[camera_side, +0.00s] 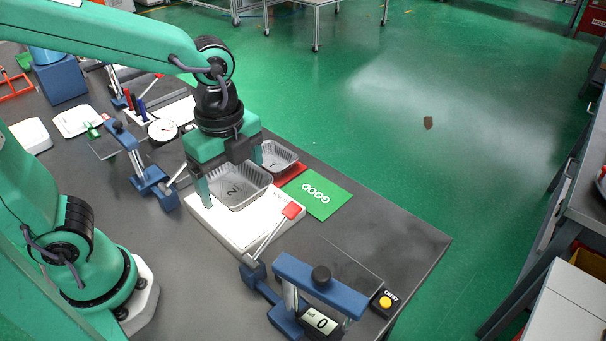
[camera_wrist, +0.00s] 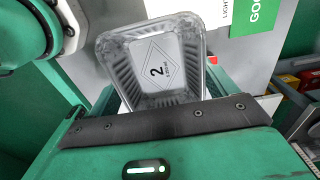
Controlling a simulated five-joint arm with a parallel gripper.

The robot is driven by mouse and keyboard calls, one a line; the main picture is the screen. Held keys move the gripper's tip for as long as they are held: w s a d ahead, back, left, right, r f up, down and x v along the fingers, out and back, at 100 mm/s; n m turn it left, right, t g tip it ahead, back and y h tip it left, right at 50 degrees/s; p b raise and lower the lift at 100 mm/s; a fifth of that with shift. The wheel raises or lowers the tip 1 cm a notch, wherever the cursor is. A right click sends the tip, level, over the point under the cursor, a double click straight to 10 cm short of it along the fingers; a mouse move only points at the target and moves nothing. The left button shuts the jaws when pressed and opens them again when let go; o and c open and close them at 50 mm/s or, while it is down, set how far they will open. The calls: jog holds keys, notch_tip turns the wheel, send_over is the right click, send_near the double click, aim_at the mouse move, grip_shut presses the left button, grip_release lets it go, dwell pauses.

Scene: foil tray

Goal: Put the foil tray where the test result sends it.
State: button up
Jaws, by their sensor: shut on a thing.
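A clear, shiny ribbed foil tray marked "2" (camera_side: 240,188) is between the fingers of my gripper (camera_side: 230,178), which is shut on it. In the side view it is over a white plate (camera_side: 240,238); I cannot tell whether it touches the plate. In the wrist view the tray (camera_wrist: 155,65) is tilted in the picture, its "2" label facing up, and it looks empty. A second tray marked "1" (camera_side: 279,156) stands behind, over a red card (camera_side: 293,174). A green card reading "GOOD" (camera_side: 314,194) lies beside it; its corner shows in the wrist view (camera_wrist: 262,12).
A red-tipped lever (camera_side: 290,211) stands close by the plate. A blue press-like fixture (camera_side: 320,285) with a display reading "0" (camera_side: 320,321) and a yellow button (camera_side: 384,302) are at the front. A dial gauge (camera_side: 162,130) and blue stand are left.

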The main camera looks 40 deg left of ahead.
jog(key=shift+w+r, duration=0.15)
jog(key=shift+r, duration=0.35)
jog(key=shift+w, duration=0.4)
jog(key=w+r, duration=0.1)
jog(key=w, duration=0.9)
send_over(315, 193)
jog(key=f, duration=0.1)
notch_tip(315, 193, down, 13)
jog(key=shift+f, duration=0.15)
jog(key=shift+f, duration=0.2)
jog(key=shift+f, duration=3.05)
jog(key=shift+f, duration=0.2)
